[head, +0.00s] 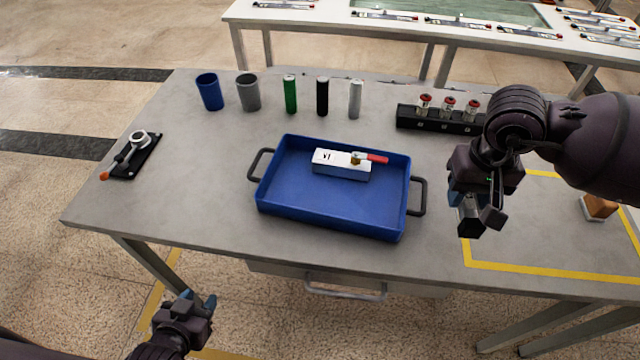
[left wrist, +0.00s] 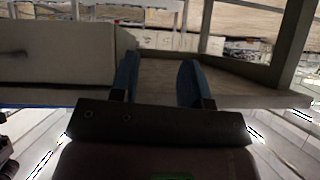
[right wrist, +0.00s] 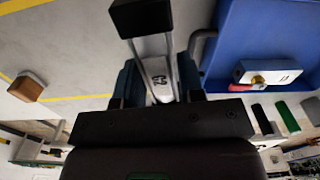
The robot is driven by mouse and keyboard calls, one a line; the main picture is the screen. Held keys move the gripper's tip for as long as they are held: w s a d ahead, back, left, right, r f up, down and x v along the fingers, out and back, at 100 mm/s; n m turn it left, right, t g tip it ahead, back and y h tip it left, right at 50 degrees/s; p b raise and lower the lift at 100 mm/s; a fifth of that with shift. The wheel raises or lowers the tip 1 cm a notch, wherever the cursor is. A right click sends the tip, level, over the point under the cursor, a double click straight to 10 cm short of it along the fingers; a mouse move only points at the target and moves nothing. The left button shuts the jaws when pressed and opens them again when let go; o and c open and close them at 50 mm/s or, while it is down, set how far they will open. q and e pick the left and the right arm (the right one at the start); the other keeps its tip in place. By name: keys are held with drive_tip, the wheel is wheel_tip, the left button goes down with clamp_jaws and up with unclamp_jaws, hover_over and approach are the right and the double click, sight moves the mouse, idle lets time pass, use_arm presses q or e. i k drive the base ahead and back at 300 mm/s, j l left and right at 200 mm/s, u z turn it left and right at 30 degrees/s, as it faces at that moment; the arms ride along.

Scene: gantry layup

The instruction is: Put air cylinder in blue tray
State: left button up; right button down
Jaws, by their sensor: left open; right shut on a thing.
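The blue tray (head: 330,208) sits mid-table and shows in the right wrist view (right wrist: 235,45). It holds a white block (head: 340,163) with a red-handled valve on it. My right gripper (head: 476,200) is shut on the air cylinder (head: 468,225), a silver body with a dark end block, held above the table to the right of the tray. In the right wrist view the cylinder (right wrist: 155,50) lies between the fingers, its lower part hidden by the gripper. My left gripper (head: 200,305) is open and empty, low in front of the table; its fingers (left wrist: 160,80) show apart.
A blue cup (head: 209,92), a grey cup (head: 248,92) and green, black and silver cylinders (head: 322,97) stand behind the tray. A black rack (head: 415,118) holds red-topped parts. A black mat (head: 122,170) with a tool lies left. An orange-brown block (head: 598,207) sits right.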

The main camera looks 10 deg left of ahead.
sight(336, 210)
drive_tip(key=u, duration=1.2)
drive_tip(key=l+u, duration=0.1)
drive_tip(key=u, duration=0.4)
drive_tip(key=k+l+u, duration=0.1)
drive_tip(key=u, duration=0.35)
drive_tip(key=k+l, duration=0.7)
drive_tip(key=k, duration=0.05)
